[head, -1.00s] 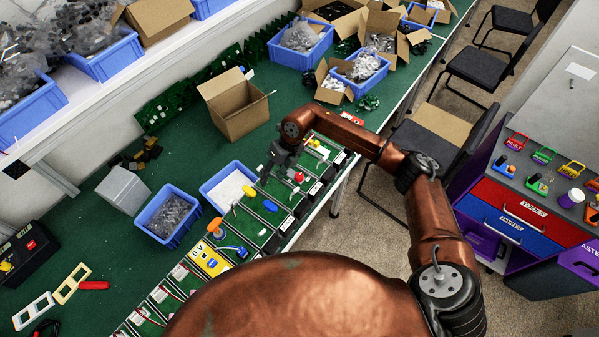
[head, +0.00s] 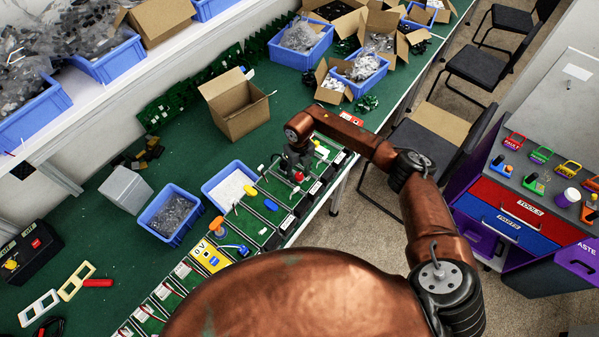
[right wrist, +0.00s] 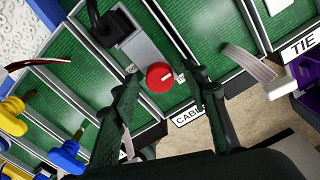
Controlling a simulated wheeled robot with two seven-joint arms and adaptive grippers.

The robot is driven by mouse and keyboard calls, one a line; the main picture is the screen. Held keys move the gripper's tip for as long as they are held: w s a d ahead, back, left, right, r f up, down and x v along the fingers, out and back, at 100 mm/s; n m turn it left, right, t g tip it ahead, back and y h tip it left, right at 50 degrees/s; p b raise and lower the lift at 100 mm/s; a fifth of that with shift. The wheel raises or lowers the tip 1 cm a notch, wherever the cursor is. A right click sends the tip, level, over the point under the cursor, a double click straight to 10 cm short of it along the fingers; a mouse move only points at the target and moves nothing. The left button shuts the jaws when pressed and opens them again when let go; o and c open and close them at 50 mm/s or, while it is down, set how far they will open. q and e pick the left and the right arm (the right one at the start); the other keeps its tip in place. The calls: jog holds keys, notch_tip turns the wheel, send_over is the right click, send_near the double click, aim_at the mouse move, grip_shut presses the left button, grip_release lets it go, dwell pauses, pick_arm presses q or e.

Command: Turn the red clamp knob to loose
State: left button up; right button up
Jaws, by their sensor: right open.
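The red clamp knob (right wrist: 160,75) is round with a light mark on its face. In the right wrist view it sits on a grey block on a green board, between the open fingers of my right gripper (right wrist: 165,92). The fingers are apart, one on each side of the knob, and I cannot tell whether either touches it. In the head view the knob (head: 298,177) shows just below my right gripper (head: 294,168), which points down over the row of green boards. My left gripper is not in view.
Yellow and blue knobs (right wrist: 65,160) stand at the lower left of the wrist view. A blue bin of white parts (head: 207,188) and an open cardboard box (head: 236,118) stand left of the boards. A label reading CABLE (right wrist: 188,115) lies by the table edge.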

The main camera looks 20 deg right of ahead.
grip_shut()
dwell(0.5)
